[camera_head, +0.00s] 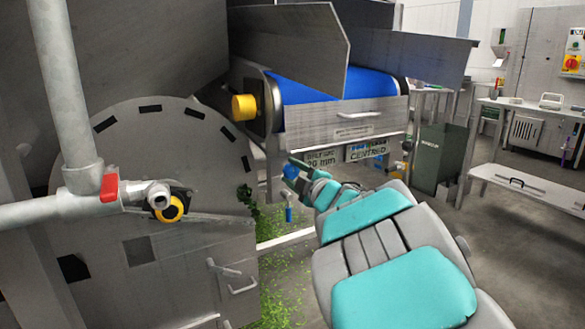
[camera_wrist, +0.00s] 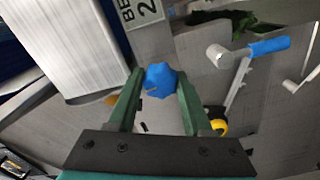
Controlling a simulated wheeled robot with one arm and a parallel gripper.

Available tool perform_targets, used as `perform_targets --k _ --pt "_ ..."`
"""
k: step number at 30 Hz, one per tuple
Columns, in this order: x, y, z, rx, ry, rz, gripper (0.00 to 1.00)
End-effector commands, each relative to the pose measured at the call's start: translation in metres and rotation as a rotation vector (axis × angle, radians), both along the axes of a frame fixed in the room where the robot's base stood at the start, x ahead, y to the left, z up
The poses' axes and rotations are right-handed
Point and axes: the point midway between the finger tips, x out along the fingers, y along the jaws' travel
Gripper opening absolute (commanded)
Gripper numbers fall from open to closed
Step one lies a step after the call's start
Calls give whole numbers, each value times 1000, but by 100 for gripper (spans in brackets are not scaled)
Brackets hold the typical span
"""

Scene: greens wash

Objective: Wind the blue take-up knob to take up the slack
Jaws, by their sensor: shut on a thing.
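The blue take-up knob (camera_wrist: 161,80) sits between the two green fingers of my gripper (camera_wrist: 160,90) in the wrist view. The fingers are shut on its sides. In the head view the knob (camera_head: 290,171) shows as a small blue piece at the tip of my gripper (camera_head: 295,168), below the front of the conveyor with the blue belt (camera_head: 320,87). My teal and grey arm reaches up to it from the lower right and hides part of the frame there. Belt tension signs (camera_head: 366,150) hang just above; their text is only partly legible.
A blue-handled lever (camera_wrist: 268,46) is right of the knob in the wrist view. A large grey drum machine (camera_head: 150,280) stands left, with a red-handled valve (camera_head: 109,187). A dark green bin (camera_head: 437,158) stands right.

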Motion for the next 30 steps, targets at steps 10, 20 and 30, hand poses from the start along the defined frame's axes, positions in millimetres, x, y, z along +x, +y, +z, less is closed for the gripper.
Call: perform_targets --k 10,20,30 --pt "0 0 -1 47 35 -1 0" --pt "0 -1 -2 48 36 -2 0" --pt "0 0 -1 48 34 -1 80"
